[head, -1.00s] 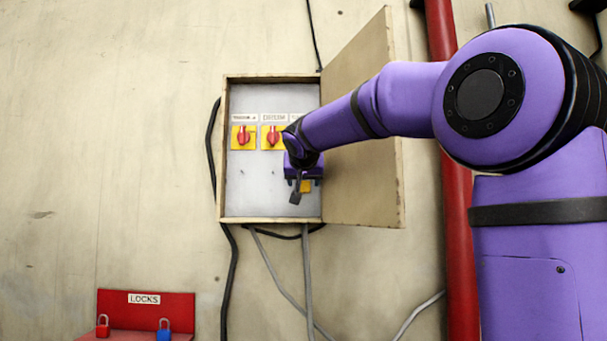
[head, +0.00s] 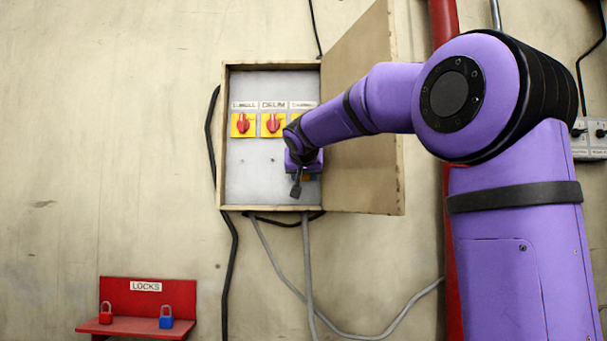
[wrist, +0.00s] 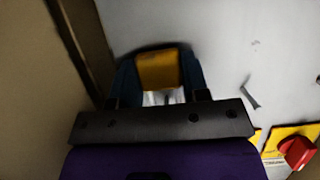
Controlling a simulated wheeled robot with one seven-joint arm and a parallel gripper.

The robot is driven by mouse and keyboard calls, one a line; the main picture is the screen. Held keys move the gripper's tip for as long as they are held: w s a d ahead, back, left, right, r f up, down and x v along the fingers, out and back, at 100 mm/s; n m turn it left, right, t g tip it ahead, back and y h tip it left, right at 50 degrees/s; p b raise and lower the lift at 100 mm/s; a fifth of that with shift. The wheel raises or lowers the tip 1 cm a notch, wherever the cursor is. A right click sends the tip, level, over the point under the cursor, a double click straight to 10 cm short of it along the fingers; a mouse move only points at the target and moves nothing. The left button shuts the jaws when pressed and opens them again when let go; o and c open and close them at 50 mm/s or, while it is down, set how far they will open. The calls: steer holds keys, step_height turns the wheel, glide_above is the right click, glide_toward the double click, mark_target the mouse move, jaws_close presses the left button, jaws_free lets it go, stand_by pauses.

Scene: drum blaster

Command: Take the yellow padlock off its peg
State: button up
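The yellow padlock (wrist: 160,70) shows in the wrist view between the two dark blue fingers of my gripper (wrist: 159,74). The fingers lie close against both its sides, with no clear gap. Part of its pale shackle shows towards the gripper's palm; the peg under it is hidden. In the head view my gripper (head: 301,184) is at the lower right inside the open wall box (head: 250,190), where it mostly covers the padlock. I cannot tell whether the shackle is still around the peg.
The box door (head: 365,130) stands open to the right, close to my forearm. Red switches on yellow plates (head: 241,125) sit above. A red LOCKS shelf (head: 150,325) at lower left carries a red padlock (head: 105,314) and a blue padlock (head: 166,318).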

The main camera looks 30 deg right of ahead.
steer(key=shift+r, duration=0.15)
steer(key=s+a+r, duration=0.1)
steer(key=s+a, duration=0.5)
steer(key=s, duration=0.4)
steer(key=shift+a, duration=0.4)
stand_by(0.7)
